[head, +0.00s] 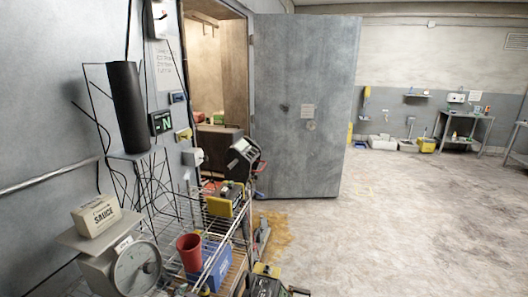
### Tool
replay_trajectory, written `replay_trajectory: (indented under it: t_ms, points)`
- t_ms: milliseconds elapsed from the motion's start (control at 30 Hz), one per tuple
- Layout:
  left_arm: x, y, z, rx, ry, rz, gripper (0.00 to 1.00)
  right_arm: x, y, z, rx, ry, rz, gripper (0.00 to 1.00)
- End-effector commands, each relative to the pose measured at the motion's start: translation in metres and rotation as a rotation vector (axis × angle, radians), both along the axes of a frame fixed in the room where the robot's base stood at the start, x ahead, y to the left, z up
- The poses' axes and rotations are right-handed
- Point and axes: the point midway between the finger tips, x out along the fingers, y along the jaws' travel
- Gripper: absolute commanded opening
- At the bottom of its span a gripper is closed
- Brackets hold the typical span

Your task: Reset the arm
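No arm comes in from the left or the right edge. A grey and black device (243,152) stands up behind the wire rack near the doorway; I cannot tell what it is. A black and yellow object (265,283) shows at the bottom edge, partly cut off.
A wire rack (222,207) holds a red cup (189,252), a blue bin (213,262) and a yellow-black item (228,197). A scale (132,262) bears a sauce box (97,216). The grey freezer door (306,160) stands open. Floor at right (420,220) is clear.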

Motion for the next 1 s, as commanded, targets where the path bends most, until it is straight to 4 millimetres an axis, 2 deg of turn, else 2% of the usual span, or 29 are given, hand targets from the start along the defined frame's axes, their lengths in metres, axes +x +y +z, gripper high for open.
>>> replay_trajectory:
  t_ms: [200, 400, 900, 1000]
  points:
    - [-0.059, 0.013, -0.033, -0.071, 0.209, 0.073, 0.77, 0.000, 0.000, 0.000, 0.000, 0.000, 0.000, 0.51]
    - [-0.103, 0.019, -0.051, -0.114, 0.353, 0.117, 0.77, 0.000, 0.000, 0.000, 0.000, 0.000, 0.000, 0.51]
    - [-0.167, 0.025, -0.066, -0.170, 0.552, 0.174, 0.77, 0.000, 0.000, 0.000, 0.000, 0.000, 0.000, 0.51]
    - [-0.163, 0.025, -0.077, -0.167, 0.553, 0.173, 0.77, 0.000, 0.000, -0.001, 0.000, 0.000, 0.000, 0.51]
